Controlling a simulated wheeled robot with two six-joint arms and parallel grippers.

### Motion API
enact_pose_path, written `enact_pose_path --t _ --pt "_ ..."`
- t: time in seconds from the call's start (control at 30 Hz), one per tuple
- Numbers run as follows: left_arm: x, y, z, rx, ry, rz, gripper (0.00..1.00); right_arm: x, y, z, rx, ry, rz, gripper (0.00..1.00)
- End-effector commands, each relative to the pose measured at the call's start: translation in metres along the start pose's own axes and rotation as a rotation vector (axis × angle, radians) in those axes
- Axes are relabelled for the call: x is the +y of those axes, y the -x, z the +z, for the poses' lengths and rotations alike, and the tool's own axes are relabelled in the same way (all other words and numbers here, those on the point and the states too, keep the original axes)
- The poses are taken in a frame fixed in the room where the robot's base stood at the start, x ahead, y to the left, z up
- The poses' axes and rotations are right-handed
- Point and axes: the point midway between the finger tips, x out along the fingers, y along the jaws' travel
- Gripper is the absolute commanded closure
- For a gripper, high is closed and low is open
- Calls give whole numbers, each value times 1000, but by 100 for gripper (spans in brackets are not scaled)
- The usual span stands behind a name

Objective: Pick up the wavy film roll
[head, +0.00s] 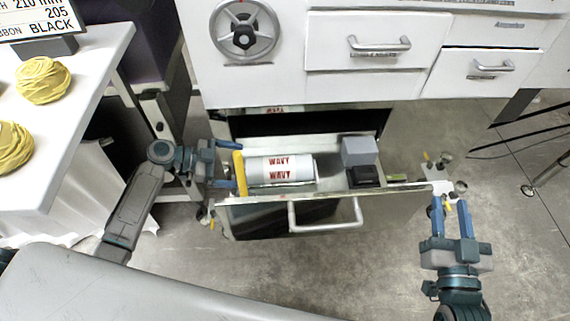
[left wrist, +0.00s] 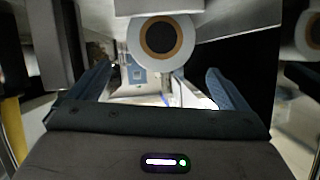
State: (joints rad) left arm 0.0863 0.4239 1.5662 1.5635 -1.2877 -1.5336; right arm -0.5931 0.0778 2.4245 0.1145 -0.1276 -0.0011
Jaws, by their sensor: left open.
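The wavy film roll (head: 265,171) is a white cylinder with red "WAVY" lettering, lying on its side in the open drawer (head: 262,214). My left gripper (head: 238,163) is open and empty at the drawer's left end, just left of the roll. In the left wrist view, the roll's round end (left wrist: 184,37) shows a brown ring and dark core, beyond and above the open fingers (left wrist: 160,82). The roll looks apart from the fingers. My right gripper (head: 449,200) is open and empty, right of the drawer.
A grey box (head: 359,151) and a black box (head: 365,177) are in the drawer's right part. White drawers (head: 365,55) overhang behind. A white table (head: 70,95) with yellow yarn balls (head: 43,80) is left.

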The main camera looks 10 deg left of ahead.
Motion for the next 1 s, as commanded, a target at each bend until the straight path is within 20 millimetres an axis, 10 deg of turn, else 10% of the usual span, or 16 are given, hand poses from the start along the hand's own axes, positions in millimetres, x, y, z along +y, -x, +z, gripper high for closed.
enact_pose_path --t 0.63,1.0 --pt "0 -81 1 1 3 -1 3 0 -1 -3 21 3 0 64" --pt "0 -87 2 -1 2 -1 11 0 -2 -4 26 3 0 64"
